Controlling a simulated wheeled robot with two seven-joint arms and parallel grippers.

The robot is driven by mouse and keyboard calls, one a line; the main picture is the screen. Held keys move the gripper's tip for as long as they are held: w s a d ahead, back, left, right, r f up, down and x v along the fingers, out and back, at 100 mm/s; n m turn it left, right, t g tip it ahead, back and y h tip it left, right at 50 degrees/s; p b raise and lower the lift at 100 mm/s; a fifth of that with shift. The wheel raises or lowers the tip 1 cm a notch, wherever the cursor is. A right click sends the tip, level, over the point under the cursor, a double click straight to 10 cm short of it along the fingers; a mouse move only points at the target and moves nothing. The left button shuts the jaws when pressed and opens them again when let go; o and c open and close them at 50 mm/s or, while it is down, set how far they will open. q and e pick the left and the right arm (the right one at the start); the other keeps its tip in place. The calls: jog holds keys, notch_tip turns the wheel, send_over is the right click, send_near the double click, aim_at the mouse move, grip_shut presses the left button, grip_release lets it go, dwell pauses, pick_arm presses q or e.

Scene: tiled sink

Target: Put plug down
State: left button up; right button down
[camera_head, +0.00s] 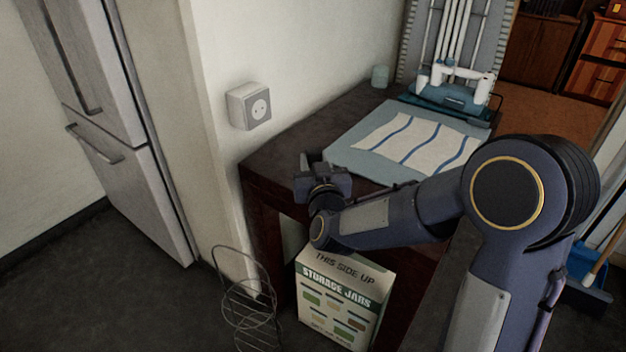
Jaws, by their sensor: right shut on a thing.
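My right gripper (320,174) is over the near left part of the dark table, just in front of the blue-grey mat. It is shut on the plug, but the plug is too small and dark to make out between the fingers. The white wall socket (257,105) is on the wall to the left, apart from the gripper, and nothing is plugged into it. My left gripper is not in view.
The dark table (285,150) bears a mat with a striped cloth (420,140), a teal and white device (455,90) and a small cup (380,76). A storage jars box (340,298) and wire rack (250,305) stand below. The table's left end is bare.

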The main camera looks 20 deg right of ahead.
jog(key=shift+w+f, duration=0.15)
jog(key=shift+f, duration=0.05)
notch_tip(320, 180, down, 4)
jog(key=shift+w+a+r+b, duration=0.15)
jog(key=shift+r+b, duration=0.1)
jog(key=shift+b, duration=0.65)
jog(key=shift+r, duration=0.1)
jog(key=shift+f+b, duration=0.65)
jog(key=c, duration=1)
grip_release()
jog(key=shift+f, duration=0.1)
